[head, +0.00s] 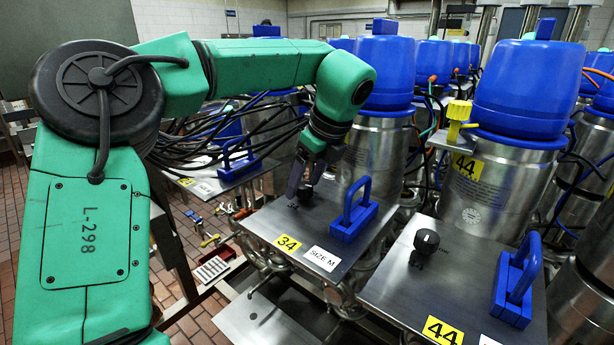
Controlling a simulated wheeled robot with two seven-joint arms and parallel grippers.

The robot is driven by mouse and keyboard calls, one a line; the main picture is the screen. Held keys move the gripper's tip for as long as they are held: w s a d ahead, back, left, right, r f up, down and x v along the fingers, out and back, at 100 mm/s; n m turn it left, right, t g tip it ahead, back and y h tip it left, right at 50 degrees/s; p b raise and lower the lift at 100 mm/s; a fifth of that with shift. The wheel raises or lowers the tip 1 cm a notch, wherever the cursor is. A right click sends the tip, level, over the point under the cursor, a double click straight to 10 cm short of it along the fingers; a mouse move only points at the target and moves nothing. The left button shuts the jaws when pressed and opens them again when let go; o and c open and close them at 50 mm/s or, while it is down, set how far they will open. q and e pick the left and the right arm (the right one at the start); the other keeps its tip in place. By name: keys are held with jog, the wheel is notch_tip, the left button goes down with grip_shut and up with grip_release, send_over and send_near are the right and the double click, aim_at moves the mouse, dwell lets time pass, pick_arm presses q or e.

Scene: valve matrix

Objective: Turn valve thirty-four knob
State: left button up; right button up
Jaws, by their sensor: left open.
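The steel plate (312,217) of valve thirty-four bears a yellow label "34" (288,243) and a white "SIZE M" label (322,259). My left gripper (300,190) points down over this plate, left of its blue handle (353,212). It is open, with its dark fingers at the place of the knob. The fingers cover most of the knob there, so I cannot tell whether they touch it. My right gripper is not in view.
The "44" plate (405,290) at front right has a black knob (426,242) and a blue handle (515,283). Steel cylinders with blue caps (530,85) stand behind. Black cables (220,140) hang behind my left arm. A tiled floor shows at lower left.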

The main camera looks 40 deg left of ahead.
pick_arm(q)
jog(key=p+v, duration=0.5)
jog(key=v, duration=0.9)
jog(key=shift+r, duration=0.25)
